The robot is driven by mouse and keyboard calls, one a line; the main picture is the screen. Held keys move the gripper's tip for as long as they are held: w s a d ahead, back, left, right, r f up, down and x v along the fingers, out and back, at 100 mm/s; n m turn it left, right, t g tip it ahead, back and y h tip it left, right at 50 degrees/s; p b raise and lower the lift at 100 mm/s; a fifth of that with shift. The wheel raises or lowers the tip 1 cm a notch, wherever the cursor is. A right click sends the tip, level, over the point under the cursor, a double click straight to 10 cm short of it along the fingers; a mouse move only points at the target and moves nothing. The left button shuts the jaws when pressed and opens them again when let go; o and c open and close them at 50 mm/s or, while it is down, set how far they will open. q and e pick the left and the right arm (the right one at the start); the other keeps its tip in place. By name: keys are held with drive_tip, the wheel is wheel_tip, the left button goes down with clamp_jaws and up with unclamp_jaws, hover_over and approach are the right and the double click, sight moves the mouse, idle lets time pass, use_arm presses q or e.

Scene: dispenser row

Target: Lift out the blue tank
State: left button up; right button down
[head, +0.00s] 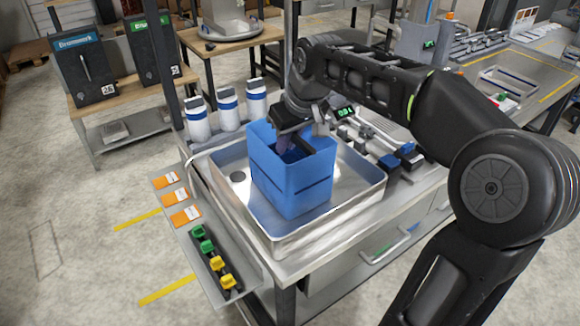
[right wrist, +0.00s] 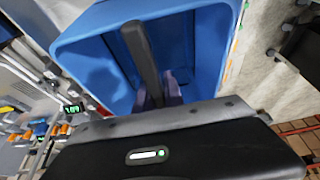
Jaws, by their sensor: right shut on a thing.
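The blue tank (head: 290,178) is an open-topped box in the shallow metal sink tray (head: 352,190) on the bench. Whether its base touches the tray floor I cannot tell. My right gripper (head: 290,143) reaches down into its top opening. In the right wrist view the jaws (right wrist: 160,95) are shut on the dark bar handle (right wrist: 140,50) that spans the opening of the tank (right wrist: 88,62). The inside of the tank looks empty where it shows. My left gripper is not in view.
White bottles with blue bands (head: 228,108) stand behind the tray. Orange-labelled cards (head: 173,198) and green and yellow knobs (head: 219,262) line the left bench edge. Dark fittings and blue-topped parts (head: 388,162) sit right of the tray. Open floor lies left.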

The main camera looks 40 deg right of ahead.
drive_tip(key=shift+w+r, duration=0.1)
drive_tip(key=shift+r, duration=0.1)
drive_tip(key=shift+r, duration=0.1)
drive_tip(key=shift+r+p, duration=0.25)
drive_tip(key=shift+p, duration=0.05)
drive_tip(key=shift+d+r, duration=0.1)
drive_tip(key=shift+r, duration=0.1)
wheel_tip(320, 180, up, 9)
drive_tip(key=shift+r, duration=0.3)
idle(0.6)
